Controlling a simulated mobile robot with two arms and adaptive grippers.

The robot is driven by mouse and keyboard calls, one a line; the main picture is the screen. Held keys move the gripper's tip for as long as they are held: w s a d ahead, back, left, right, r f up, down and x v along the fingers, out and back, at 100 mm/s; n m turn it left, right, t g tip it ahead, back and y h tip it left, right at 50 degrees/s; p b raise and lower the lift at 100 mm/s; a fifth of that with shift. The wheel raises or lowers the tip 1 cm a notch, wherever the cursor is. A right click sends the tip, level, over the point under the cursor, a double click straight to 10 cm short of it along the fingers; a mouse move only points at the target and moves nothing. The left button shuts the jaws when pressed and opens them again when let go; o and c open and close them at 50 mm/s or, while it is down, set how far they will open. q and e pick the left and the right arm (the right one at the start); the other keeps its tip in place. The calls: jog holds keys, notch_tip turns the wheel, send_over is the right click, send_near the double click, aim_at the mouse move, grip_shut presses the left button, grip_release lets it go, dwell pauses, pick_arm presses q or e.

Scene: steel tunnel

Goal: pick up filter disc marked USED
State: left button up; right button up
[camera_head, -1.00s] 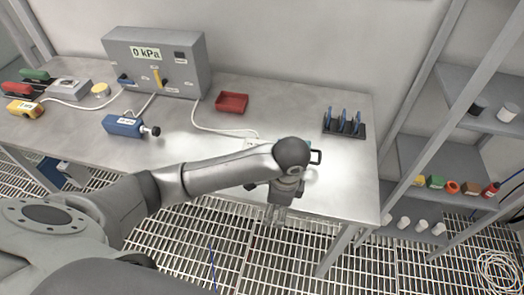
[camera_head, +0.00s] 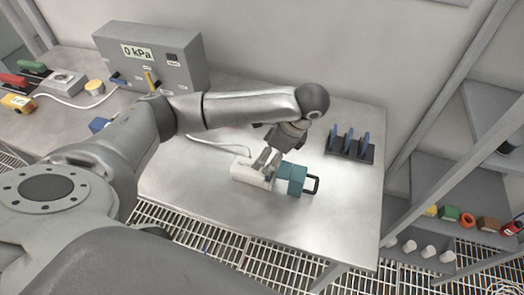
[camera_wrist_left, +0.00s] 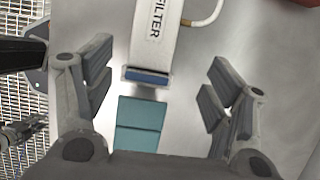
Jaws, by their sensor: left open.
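A white filter housing (camera_head: 251,173), lettered FILTER (camera_wrist_left: 154,25), lies on the bench with a teal part (camera_head: 290,178) with a black handle at its right end. In the left wrist view a blue-edged disc (camera_wrist_left: 146,76) shows at the gap between the white body and the teal part (camera_wrist_left: 139,115). No USED mark is readable on it. My left gripper (camera_head: 266,164) is over this gap. In the wrist view its fingers (camera_wrist_left: 156,95) stand wide apart on either side, with nothing between the pads. My right gripper cannot be made out.
A black rack (camera_head: 350,150) with several upright blue discs stands on the bench to the right. A grey gauge box (camera_head: 150,55) reading 0 kPa stands at the back left. A shelf unit (camera_head: 440,180) with small parts is at the right. The bench front is clear.

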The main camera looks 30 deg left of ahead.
aim_at(253, 170)
pick_arm(q)
jog(key=shift+s+x, duration=0.15)
jog(key=shift+x, duration=0.45)
jog(key=shift+s+x, duration=0.15)
jog(key=shift+x, duration=0.45)
jog(key=shift+s+a+f+p, duration=0.2)
jog(key=shift+a+f+p, duration=0.1)
jog(key=shift+f, duration=0.25)
jog(key=shift+s+a+f+p, duration=0.15)
jog(key=shift+s+a+f, duration=0.15)
jog(key=shift+f, duration=0.25)
jog(key=shift+w+a+f, duration=0.1)
jog(key=shift+a+f, duration=0.05)
jog(key=shift+f, duration=0.2)
jog(key=p+x, duration=0.1)
jog(key=x, duration=0.2)
jog(key=shift+a+f+p, duration=0.15)
jog(key=shift+f+p, duration=0.1)
jog(key=shift+p, duration=0.15)
jog(key=shift+a+f, duration=0.2)
jog(key=shift+f, duration=0.25)
jog(key=c, duration=1.4)
pick_arm(e)
jog(key=s+r, duration=0.2)
jog(key=s, duration=0.1)
jog(key=shift+d+r, duration=0.15)
jog(key=shift+r, duration=0.2)
